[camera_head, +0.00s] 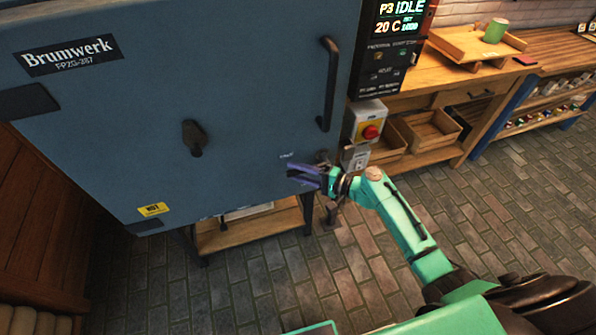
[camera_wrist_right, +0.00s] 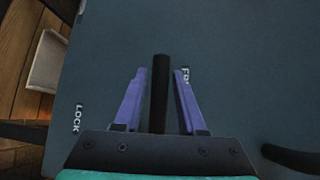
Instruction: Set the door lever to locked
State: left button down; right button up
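The door lever (camera_wrist_right: 160,85) is a dark bar. In the right wrist view it lies between the two purple fingers of my right gripper (camera_wrist_right: 158,72), with a narrow gap on each side. The fingers are open. A LOCK label (camera_wrist_right: 77,118) is left of the lever there, and a second, partly hidden label (camera_wrist_right: 186,76) is by the right finger. In the head view my right gripper (camera_head: 303,178) is at the lower right of the blue kiln door (camera_head: 250,90); I cannot make out the lever there. My left gripper is not in view.
The door has a dark pull handle (camera_head: 328,83) and a dark knob (camera_head: 195,138). A red button box (camera_head: 368,122) and a control panel (camera_head: 400,40) are at its right. A workbench (camera_head: 455,85) with trays stands behind. Brick floor (camera_head: 480,220) is clear at right.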

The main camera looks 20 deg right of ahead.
grip_shut()
dwell(1.2)
